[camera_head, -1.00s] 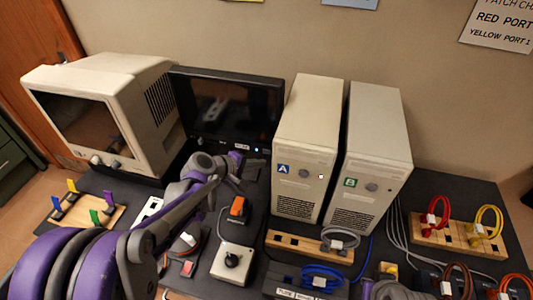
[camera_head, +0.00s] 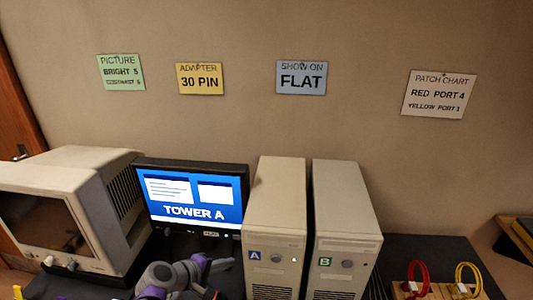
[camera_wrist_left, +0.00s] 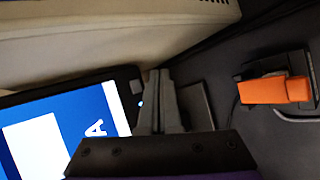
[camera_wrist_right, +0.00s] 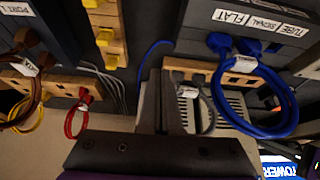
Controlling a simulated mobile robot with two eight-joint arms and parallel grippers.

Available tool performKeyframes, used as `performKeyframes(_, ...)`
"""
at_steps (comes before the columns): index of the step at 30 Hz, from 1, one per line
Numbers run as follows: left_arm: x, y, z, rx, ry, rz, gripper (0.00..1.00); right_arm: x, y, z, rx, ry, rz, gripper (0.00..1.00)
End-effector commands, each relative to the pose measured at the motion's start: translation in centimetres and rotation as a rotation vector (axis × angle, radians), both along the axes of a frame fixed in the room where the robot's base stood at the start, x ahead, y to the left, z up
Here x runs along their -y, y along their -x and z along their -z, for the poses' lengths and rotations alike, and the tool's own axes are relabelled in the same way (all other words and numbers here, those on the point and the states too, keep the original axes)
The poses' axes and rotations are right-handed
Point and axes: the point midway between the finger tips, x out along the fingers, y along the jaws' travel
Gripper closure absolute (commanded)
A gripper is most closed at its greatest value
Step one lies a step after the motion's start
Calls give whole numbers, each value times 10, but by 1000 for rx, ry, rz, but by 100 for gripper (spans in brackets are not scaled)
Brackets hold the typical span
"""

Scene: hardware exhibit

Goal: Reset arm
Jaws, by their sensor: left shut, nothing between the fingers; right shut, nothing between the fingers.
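My left gripper (camera_wrist_left: 161,90) is shut and empty, its fingers close to the lower edge of the lit flat monitor in the left wrist view. In the head view my left arm (camera_head: 180,275) shows at the bottom, in front of the flat monitor (camera_head: 196,195), whose blue screen reads TOWER A. My right gripper (camera_wrist_right: 160,105) is shut and empty in the right wrist view. The blue coiled cable (camera_wrist_right: 250,90) and the grey cable (camera_wrist_right: 205,105) appear beyond and to the right of its fingers. My right gripper is outside the head view.
A beige CRT monitor (camera_head: 85,215) stands left; beige towers A (camera_head: 276,215) and B (camera_head: 345,220) stand right of the flat monitor. Red (camera_head: 418,278) and yellow (camera_head: 468,275) cables are at lower right. An orange part (camera_wrist_left: 275,90) sits right of my left fingers. Wall signs hang behind.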

Motion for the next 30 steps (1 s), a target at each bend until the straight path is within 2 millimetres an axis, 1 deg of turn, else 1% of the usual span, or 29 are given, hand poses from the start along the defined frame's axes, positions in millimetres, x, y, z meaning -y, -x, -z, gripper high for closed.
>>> performKeyframes(2, 5, 11, -1, -3, -45, 26, 100, 0, 0, 0, 0, 0, 0, 100)
performKeyframes(5, 14, 38, -2, -8, -169, 97, 100, 0, 0, 0, 0, 0, 0, 100)
performKeyframes(8, 20, 79, 0, -12, -351, 203, 100, 0, 0, 0, 0, 0, 0, 100)
performKeyframes(9, 20, 96, 1, -14, -430, 251, 100, 0, 0, 0, 0, 0, 0, 100)
performKeyframes(11, 19, 122, 4, -15, -547, 322, 100, 0, 0, 0, 0, 0, 0, 100)
performKeyframes(12, 18, 139, 6, -15, -625, 371, 100, 0, 0, 0, 0, 0, 0, 100)
performKeyframes(15, 9, 177, 12, -15, -806, 485, 100, 0, 0, 0, 0, 0, 0, 100)
performKeyframes(18, -1, 205, 17, -16, -954, 581, 100, 0, 0, 0, 0, 0, 0, 100)
performKeyframes(21, -10, 224, 21, -17, -1059, 649, 100, 0, 0, 0, 0, 0, 0, 100)
performKeyframes(24, -16, 234, 23, -18, -1119, 687, 100, 0, 0, 0, 0, 0, 0, 100)
performKeyframes(30, -18, 236, 24, -18, -1144, 702, 100, 0, 0, 0, 0, 0, 0, 100)
